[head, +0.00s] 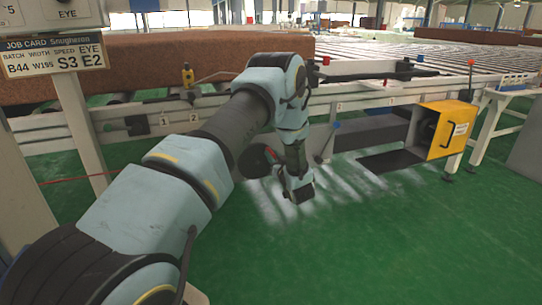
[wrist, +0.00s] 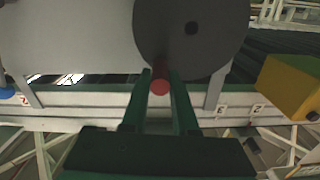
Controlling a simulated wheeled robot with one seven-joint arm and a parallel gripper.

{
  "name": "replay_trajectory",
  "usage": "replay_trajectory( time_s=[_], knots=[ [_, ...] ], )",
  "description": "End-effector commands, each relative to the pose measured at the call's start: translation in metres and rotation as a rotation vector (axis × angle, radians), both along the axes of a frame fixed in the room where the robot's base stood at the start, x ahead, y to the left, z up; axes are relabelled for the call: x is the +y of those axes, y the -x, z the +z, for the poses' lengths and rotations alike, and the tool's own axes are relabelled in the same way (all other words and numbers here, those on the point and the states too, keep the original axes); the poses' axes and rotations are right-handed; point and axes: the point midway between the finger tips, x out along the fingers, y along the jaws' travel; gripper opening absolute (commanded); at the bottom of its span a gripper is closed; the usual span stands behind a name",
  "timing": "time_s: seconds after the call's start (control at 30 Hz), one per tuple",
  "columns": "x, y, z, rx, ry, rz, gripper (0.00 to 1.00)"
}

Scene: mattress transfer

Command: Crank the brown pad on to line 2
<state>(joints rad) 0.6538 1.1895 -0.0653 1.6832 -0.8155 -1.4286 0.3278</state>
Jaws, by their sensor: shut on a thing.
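The brown pad (head: 130,62) is a long block lying on the conveyor at the left in the head view. Its left end runs out of the picture behind a post. Number plates 1 (head: 164,121) and 2 (head: 193,117) are on the rail in front of it. A dark grey crank wheel (head: 257,162) shows partly behind my arm; the wheel also fills the top middle of the wrist view (wrist: 185,55). In the wrist view my gripper (wrist: 160,85) is shut on the red-ended crank handle (wrist: 160,87), at the wheel's lower edge. The fingertips are hidden in the head view.
A job card (head: 54,54) on the left post reads S3 and E2. A yellow box (head: 448,130) stands right of the crank. Roller conveyor (head: 430,58) extends right. The green floor (head: 400,240) is clear in front.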

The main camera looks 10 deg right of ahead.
Motion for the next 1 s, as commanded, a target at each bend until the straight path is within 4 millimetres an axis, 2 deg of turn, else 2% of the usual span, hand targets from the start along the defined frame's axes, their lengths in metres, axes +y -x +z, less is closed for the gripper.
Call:
replay_trajectory(
  time_s=[0.47, 1.0],
  knots=[
    [-0.020, -0.001, -0.025, 0.056, -0.438, -0.004, 0.00],
    [-0.026, -0.002, -0.054, 0.117, -0.894, -0.003, 0.00]
  ],
)
